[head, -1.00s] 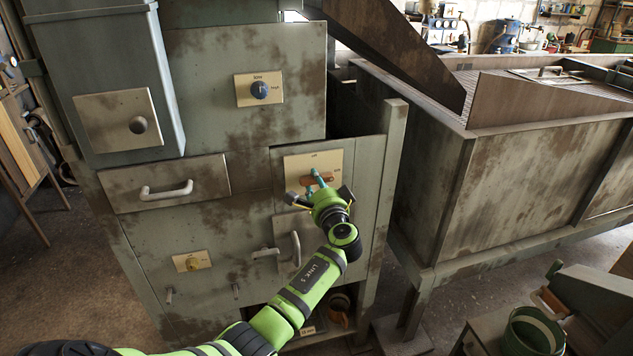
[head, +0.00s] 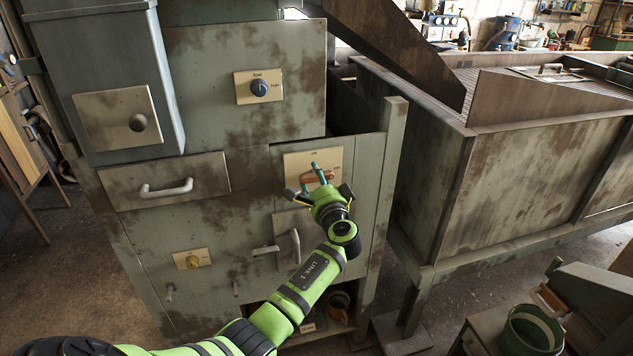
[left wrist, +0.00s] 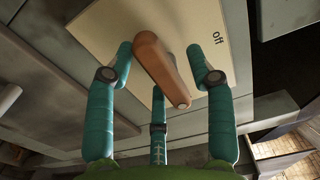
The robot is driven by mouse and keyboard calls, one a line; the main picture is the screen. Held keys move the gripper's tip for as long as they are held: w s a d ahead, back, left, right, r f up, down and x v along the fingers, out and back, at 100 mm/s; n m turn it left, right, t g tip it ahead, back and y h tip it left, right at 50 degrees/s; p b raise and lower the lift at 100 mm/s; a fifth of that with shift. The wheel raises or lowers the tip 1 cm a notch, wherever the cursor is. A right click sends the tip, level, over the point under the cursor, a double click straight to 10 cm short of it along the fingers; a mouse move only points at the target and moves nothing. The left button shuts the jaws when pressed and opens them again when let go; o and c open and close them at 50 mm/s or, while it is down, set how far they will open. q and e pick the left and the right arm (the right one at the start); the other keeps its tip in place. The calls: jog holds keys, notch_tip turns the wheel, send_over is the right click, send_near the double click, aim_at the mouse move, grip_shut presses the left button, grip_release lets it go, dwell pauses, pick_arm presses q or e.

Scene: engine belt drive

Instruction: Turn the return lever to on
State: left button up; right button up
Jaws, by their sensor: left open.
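The return lever is an orange-brown bar (head: 319,177) on a cream plate (head: 333,158) on the front of the grey-green machine. My right gripper is not in view.
A drawer handle (head: 166,189) is at the left, and a door handle (head: 295,248) sticks out just below my gripper. A large rusty trough (head: 545,180) stands to the right. A green bucket (head: 532,330) is at lower right.

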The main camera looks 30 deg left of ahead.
pick_arm(q)
jog(key=v, duration=1.2)
jog(key=shift+w, duration=0.1)
